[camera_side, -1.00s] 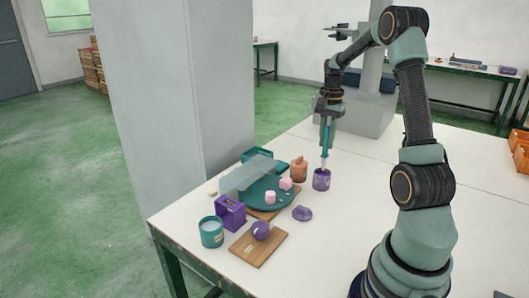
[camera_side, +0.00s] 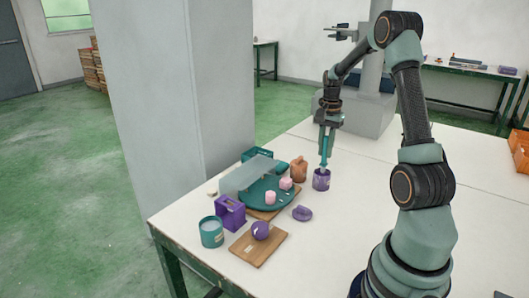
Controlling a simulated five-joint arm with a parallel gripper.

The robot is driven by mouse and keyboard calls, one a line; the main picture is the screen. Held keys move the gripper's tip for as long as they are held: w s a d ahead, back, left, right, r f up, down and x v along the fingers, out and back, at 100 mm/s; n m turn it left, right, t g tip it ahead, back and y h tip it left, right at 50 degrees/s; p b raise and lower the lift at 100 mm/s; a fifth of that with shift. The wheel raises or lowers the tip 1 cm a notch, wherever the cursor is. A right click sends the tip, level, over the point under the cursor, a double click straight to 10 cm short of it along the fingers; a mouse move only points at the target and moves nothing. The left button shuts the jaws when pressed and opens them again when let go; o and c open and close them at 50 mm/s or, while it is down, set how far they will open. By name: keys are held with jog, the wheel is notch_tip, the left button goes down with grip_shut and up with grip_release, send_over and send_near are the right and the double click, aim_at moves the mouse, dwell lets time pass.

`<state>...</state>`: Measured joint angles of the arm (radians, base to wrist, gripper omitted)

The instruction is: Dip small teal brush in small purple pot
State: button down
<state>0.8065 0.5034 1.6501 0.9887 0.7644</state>
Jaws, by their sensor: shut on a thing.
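My gripper (camera_side: 326,124) is shut on the teal brush (camera_side: 325,148), which hangs upright with its tip down. The small purple pot (camera_side: 321,181) stands on the white table right below it. The brush's lower end is at the pot's mouth and seems to reach inside. The pot's wall hides the bristles, so I cannot tell how deep they are.
An orange-brown jar (camera_side: 299,170) stands close left of the pot. A teal round tray (camera_side: 265,203) holds pink blocks. A purple item (camera_side: 302,213), a purple box (camera_side: 230,212), a teal cup (camera_side: 211,232) and a wooden board (camera_side: 259,248) with a purple ball (camera_side: 261,230) are nearer.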

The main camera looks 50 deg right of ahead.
aim_at(327, 138)
dwell(0.3)
jog(key=shift+r, duration=1.65)
jog(key=shift+r, duration=2.25)
jog(key=w+a+f+n, duration=0.1)
jog(key=w+a+n, duration=0.1)
jog(key=a+n, duration=1.6)
jog(key=a, duration=1.4)
jog(key=shift+a+f, duration=0.15)
jog(key=shift+a, duration=0.15)
